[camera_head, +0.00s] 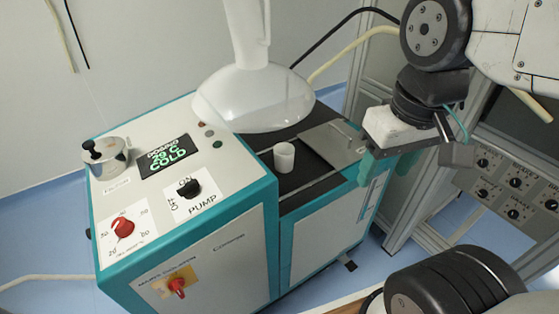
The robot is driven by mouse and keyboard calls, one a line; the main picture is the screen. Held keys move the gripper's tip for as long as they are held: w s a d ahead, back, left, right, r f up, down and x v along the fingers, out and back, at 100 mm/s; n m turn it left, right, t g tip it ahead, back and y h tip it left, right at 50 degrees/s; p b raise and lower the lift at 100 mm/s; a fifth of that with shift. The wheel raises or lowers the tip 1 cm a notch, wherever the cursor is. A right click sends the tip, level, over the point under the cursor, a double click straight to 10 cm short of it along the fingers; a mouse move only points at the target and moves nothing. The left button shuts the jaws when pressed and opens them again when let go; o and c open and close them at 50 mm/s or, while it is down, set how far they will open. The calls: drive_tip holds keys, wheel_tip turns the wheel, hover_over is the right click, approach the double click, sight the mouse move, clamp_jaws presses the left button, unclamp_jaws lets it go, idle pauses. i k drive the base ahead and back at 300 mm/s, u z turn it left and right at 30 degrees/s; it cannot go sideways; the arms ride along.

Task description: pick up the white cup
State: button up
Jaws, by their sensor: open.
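The white cup (284,157) is small and stands upright on the dark recessed top of the machine, just below the large white dome. My gripper (385,170) is at the right of the cup, past the machine's right edge, with clear space between them. It is open, its teal-green fingers hang downward, and nothing shows between them.
The machine (215,215) has a white and teal body with a red dial (123,227), a black pump knob (188,188) and a display (168,155). The white dome (255,95) overhangs behind the cup. A grey panel of knobs (505,190) stands at the right.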

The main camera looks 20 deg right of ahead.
sight(284, 153)
drive_tip(key=z, duration=2.5)
drive_tip(key=k, duration=1.2)
drive_tip(key=u, duration=1.75)
